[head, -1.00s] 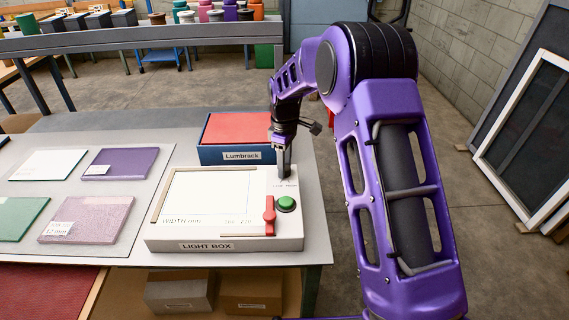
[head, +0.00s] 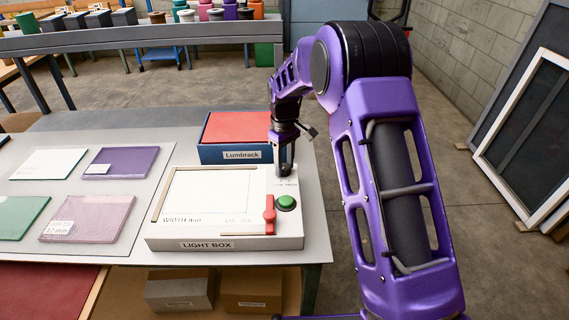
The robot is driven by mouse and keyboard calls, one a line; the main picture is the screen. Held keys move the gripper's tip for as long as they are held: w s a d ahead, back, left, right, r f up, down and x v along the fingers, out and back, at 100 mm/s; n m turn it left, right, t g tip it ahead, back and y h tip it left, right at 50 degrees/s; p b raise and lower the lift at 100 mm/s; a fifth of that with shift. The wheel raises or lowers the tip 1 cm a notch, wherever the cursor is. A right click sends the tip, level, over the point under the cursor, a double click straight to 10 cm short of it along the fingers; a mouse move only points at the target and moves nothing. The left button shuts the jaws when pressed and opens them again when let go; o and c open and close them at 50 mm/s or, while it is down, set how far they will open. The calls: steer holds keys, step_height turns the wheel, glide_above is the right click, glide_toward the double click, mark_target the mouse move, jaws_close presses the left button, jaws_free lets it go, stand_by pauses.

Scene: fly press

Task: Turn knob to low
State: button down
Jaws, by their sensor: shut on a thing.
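The light box (head: 222,243) is a white box with a pale panel, lying on the grey table. A green round button (head: 286,203) and a red slider or lever (head: 269,215) sit on its right side. My gripper (head: 284,172) points down at the box's back right corner, behind the green button. Small printed marks show just in front of the fingers, too small to read.
A blue box with a red top, labelled Lumbrack (head: 236,132), stands right behind the light box. Coloured sample plates (head: 121,162) lie on a mat at the left. Framed screens (head: 530,140) lean at the right wall.

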mark_target(284, 166)
steer(key=shift+c, duration=2.1)
jaws_free()
steer(key=shift+r, duration=0.1)
step_height(284, 166, up, 17)
steer(key=shift+r+p, duration=0.15)
steer(key=shift+p, duration=0.25)
